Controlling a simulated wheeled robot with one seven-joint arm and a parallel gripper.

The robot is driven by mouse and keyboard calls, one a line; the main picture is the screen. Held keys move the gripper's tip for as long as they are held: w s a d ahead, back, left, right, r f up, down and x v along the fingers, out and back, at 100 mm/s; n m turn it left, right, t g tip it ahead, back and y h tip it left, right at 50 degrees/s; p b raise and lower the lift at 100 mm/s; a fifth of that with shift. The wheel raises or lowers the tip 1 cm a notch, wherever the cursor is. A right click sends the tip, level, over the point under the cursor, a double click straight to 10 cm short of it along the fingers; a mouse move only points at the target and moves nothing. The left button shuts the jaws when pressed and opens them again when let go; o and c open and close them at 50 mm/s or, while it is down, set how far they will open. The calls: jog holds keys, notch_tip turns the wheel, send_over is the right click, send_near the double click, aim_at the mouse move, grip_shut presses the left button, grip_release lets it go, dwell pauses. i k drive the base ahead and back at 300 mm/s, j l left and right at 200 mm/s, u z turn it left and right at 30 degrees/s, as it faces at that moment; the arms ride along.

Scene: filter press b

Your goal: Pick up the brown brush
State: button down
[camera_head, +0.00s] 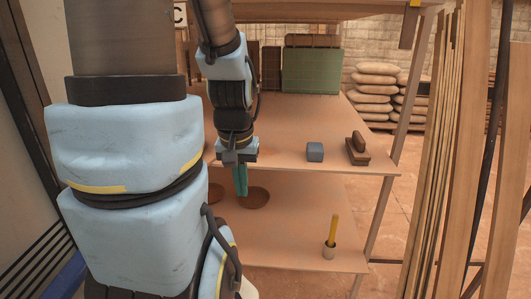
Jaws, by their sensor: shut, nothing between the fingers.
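The brown brush (358,152) lies near the right front corner of the upper shelf (285,135), with its raised handle on top. My gripper (240,190) points down at the front edge of this shelf, well to the left of the brush. Its teal fingers are shut together with nothing between them. The brush is fully in sight and nothing touches it.
A blue-grey block (315,151) stands just left of the brush. A yellow-handled tool stands in a small cup (328,252) on the lower shelf (285,225). A green crate (311,70) is at the back. Upright planks (480,150) stand at the right.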

aim_at(358, 154)
jog(key=l+u, duration=0.2)
jog(key=k+l+u, duration=0.25)
jog(key=l, duration=0.15)
jog(key=l+u, duration=0.2)
jog(key=k+l, duration=0.05)
